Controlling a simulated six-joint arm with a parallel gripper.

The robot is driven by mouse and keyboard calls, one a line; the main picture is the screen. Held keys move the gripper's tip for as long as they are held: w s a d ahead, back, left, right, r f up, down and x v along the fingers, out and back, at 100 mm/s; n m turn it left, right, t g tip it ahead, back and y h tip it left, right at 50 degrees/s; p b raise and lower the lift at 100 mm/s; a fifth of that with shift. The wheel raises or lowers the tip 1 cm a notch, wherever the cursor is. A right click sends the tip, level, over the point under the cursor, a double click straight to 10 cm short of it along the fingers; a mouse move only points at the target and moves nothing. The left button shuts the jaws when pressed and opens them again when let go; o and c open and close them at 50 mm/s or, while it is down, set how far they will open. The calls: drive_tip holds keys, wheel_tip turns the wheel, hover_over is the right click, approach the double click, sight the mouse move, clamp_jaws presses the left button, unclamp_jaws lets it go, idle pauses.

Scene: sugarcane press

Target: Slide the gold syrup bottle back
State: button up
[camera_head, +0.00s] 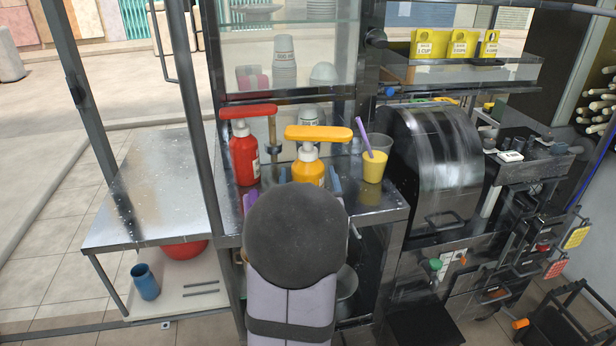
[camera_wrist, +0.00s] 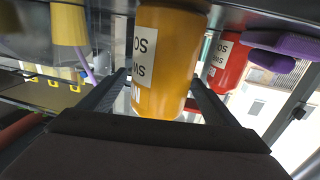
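The gold syrup bottle (camera_head: 308,172), with a wide yellow-orange pump top, stands upright on the metal counter, right of the red bottle (camera_head: 244,158). In the upside-down wrist view the gold bottle (camera_wrist: 168,60) fills the middle, its label partly visible, and the red bottle (camera_wrist: 228,65) shows beside it. My gripper (camera_wrist: 160,76) is open, with one finger on each side of the gold bottle. A narrow gap shows at the left finger; contact at the right one is unclear. In the head view my wrist hides the fingers and the bottle's lower part.
A yellow drink cup with a purple straw (camera_head: 374,165) stands right of the gold bottle. A dark metal press drum (camera_head: 436,150) is farther right. A glass case with stacked cups (camera_head: 285,65) stands behind. The left side table (camera_head: 160,190) is clear on top.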

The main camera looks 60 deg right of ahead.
drive_tip(key=shift+s+a, duration=0.1)
drive_tip(key=b+v, duration=0.1)
drive_tip(key=v, duration=0.4)
drive_tip(key=shift+s+a+f+b, duration=0.1)
drive_tip(key=shift+f+b, duration=0.1)
drive_tip(key=shift+b, duration=0.65)
drive_tip(key=shift+s+a+b, duration=0.15)
drive_tip(key=shift+a+b, duration=0.15)
drive_tip(key=shift+b, duration=0.65)
drive_tip(key=shift+s+a+r+b, duration=0.15)
drive_tip(key=shift+s+a+b, duration=0.25)
drive_tip(key=shift+b, duration=0.4)
